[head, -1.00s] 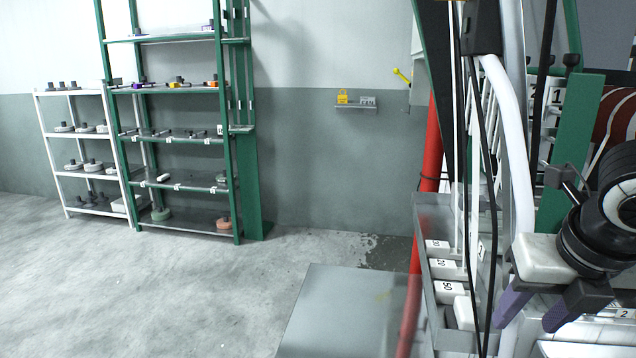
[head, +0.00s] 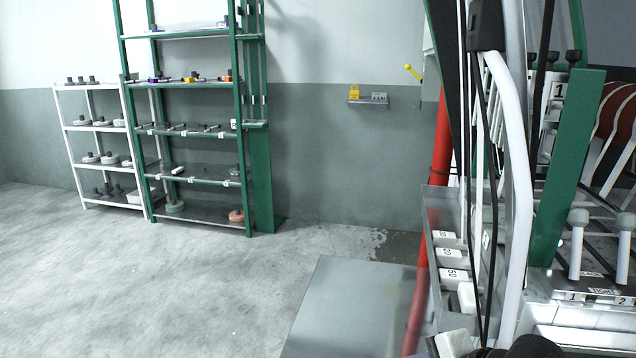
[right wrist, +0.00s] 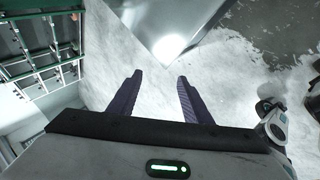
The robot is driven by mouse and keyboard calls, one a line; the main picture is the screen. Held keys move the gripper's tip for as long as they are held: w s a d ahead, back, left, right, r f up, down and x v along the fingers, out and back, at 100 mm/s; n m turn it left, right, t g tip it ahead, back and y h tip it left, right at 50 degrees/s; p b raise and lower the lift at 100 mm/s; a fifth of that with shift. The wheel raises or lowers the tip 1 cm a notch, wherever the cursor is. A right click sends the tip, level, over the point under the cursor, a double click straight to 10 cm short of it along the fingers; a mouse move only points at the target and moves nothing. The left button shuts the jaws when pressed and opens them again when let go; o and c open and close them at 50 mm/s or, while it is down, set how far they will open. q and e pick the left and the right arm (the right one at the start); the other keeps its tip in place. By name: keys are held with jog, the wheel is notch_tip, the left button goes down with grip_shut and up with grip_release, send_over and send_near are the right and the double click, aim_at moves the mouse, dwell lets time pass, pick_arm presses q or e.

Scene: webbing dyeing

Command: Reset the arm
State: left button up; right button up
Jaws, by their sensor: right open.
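My right gripper (right wrist: 160,82) shows in the right wrist view with its two purple fingers spread apart and nothing between them. The floor shows beyond the fingers. In the head view only part of my right arm and hand shows at the bottom edge, right of centre, and the fingers are mostly cut off. My left gripper is not in the head view, and I cannot make it out in the right wrist view.
A machine with a green post (head: 566,165), white levers (head: 577,245) and numbered white blocks (head: 452,257) fills the right side. A red pipe (head: 443,150) stands beside it. A green shelf rack (head: 246,110) and a white rack (head: 72,150) stand far left.

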jog(key=s+a+f+m+t, duration=0.15)
jog(key=s+f+m, duration=0.35)
jog(key=f+m, duration=0.55)
jog(key=s+d+f+m+h, duration=0.1)
jog(key=s+d+f+m, duration=0.1)
jog(key=s+f+m, duration=0.6)
jog(key=s+f+t, duration=0.1)
jog(key=s+f, duration=0.3)
jog(key=s, duration=0.2)
jog(key=shift+s+d+f+h, duration=0.15)
jog(key=shift+s+d+h, duration=0.15)
jog(key=shift+h, duration=0.1)
